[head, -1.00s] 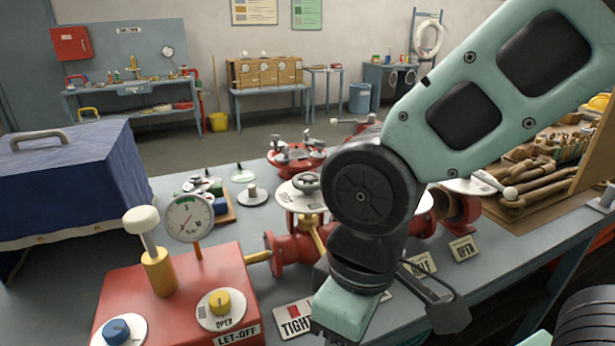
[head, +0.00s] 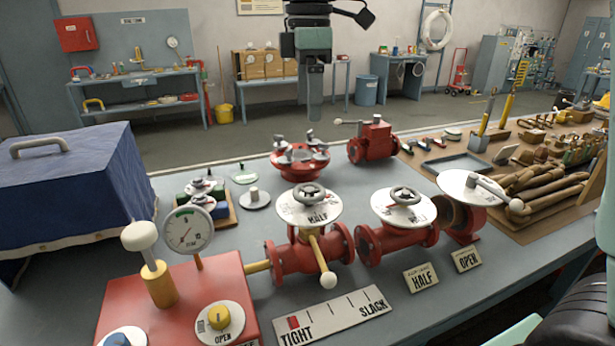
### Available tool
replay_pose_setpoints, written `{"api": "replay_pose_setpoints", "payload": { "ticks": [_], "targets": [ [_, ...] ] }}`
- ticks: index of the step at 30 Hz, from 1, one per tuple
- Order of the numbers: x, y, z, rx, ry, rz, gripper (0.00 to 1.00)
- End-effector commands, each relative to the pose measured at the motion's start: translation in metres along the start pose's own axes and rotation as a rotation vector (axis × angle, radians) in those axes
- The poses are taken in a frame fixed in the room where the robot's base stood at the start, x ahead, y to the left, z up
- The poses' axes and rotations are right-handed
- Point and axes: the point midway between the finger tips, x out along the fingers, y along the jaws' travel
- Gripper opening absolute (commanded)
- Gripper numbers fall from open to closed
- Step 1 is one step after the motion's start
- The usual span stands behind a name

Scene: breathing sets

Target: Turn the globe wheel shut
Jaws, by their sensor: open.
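Two red valves stand mid-bench, each with a white dial and a small grey handwheel: the left handwheel (head: 309,193) and the right handwheel (head: 404,194). I cannot tell which one is the globe wheel. The left dial reads "HALF" at its front, and a yellow lever with a white knob (head: 328,279) sticks out below it. A third red fitting at right has a white dial with a lever (head: 487,188). My gripper (head: 316,112) points down, raised above and beyond the left valve, apart from everything. Its fingers appear nearly edge-on, with nothing visible between them.
A red box with a gauge (head: 187,229) stands at front left, beside a blue covered case (head: 70,190). A TIGHT–SLACK scale (head: 333,318) and cards "HALF" (head: 420,278) and "OPEN" (head: 467,260) lie in front. Tools crowd the right.

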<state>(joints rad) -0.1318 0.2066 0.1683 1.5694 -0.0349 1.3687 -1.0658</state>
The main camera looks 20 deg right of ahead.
Motion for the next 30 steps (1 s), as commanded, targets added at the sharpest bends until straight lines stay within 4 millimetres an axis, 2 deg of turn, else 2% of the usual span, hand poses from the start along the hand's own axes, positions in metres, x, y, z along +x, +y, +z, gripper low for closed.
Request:
{"api": "replay_pose_setpoints", "payload": {
  "ticks": [5, 21, 27, 30],
  "targets": [
    [0.013, 0.001, 0.001, -0.007, -0.003, -0.004, 0.82],
    [0.121, 0.000, 0.001, -0.005, -0.003, -0.006, 0.82],
    [0.154, 0.000, 0.001, -0.006, -0.002, -0.003, 0.82],
    [0.164, 0.001, 0.000, -0.006, -0.001, -0.001, 0.82]
  ]
}}
